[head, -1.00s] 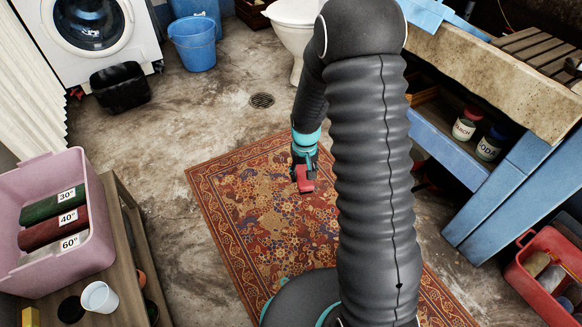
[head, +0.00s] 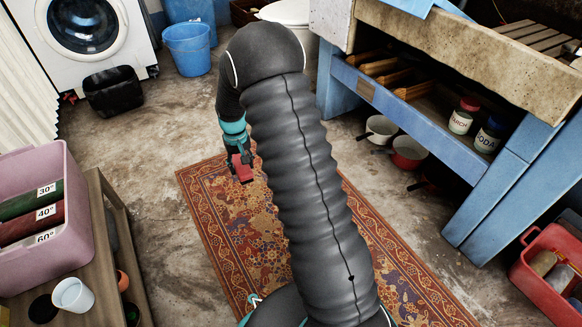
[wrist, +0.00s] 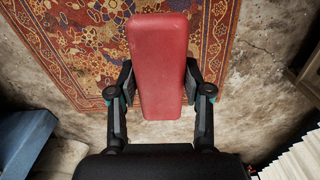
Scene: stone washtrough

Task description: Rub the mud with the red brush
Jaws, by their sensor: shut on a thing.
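My gripper (head: 240,163) is shut on the red brush (head: 242,173) and holds it over the far left part of the patterned rug (head: 215,215). In the wrist view the red back of the brush (wrist: 158,60) sits between the two black fingers, with the rug (wrist: 75,40) and bare floor below it. Its bristles are hidden on the underside. I cannot pick out a clear patch of mud; the rug has a busy pattern and the concrete floor (head: 130,150) is stained brown. My arm hides part of the rug.
A blue bench with a stone top (head: 475,60) stands at the right, with pots (head: 381,130) under it. A pink tub (head: 70,190) is on a wooden stand at the left. A blue bucket (head: 187,50) and black basin (head: 112,92) stand behind. A red crate (head: 535,285) is at right.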

